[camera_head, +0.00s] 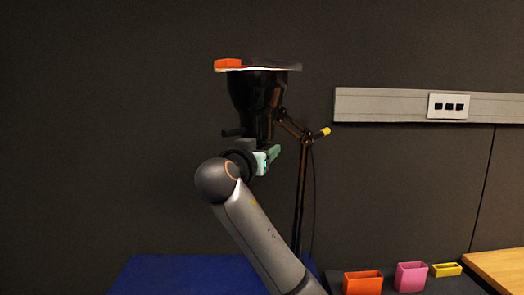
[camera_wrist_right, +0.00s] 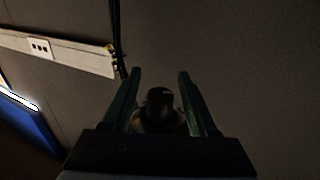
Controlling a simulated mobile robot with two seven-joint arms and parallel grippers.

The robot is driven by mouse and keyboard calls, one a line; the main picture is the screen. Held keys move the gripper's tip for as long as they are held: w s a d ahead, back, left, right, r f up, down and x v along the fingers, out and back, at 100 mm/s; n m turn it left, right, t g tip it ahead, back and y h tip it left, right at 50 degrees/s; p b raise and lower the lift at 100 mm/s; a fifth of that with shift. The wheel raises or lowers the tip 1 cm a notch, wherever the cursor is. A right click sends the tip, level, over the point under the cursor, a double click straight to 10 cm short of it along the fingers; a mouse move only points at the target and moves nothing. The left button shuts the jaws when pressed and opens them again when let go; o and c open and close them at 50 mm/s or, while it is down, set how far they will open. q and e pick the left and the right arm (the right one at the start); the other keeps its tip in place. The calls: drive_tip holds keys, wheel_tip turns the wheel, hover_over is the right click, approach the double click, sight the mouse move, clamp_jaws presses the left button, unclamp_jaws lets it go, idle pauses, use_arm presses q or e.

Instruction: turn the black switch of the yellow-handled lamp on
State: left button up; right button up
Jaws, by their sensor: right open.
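The black lamp (camera_head: 257,98) has its wide shade at the top and a jointed stand to the right. Its yellow handle (camera_head: 326,131) sticks out at the stand's joint. My right gripper (camera_head: 270,157) is just below the lamp's narrow lower part. In the right wrist view my right gripper (camera_wrist_right: 157,88) is open, its two green fingers apart. A dark rounded piece (camera_wrist_right: 160,103) shows between them, nearer their bases; I cannot tell whether it is the black switch. A short dark stub (camera_head: 232,133) juts left from the lamp's lower part. My left gripper is out of view.
An orange block (camera_head: 228,63) shows at the shade's rim. A grey wall rail (camera_head: 385,103) carries a socket plate (camera_head: 449,106). Orange (camera_head: 362,282), pink (camera_head: 411,276) and yellow (camera_head: 446,269) containers stand at the lower right. A blue surface (camera_head: 165,272) lies below.

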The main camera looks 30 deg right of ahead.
use_arm(q)
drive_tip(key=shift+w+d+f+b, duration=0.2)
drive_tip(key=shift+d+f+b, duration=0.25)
drive_tip(key=shift+b, duration=0.35)
use_arm(e)
drive_tip(key=v, duration=1.2)
drive_tip(key=shift+s+a, duration=0.2)
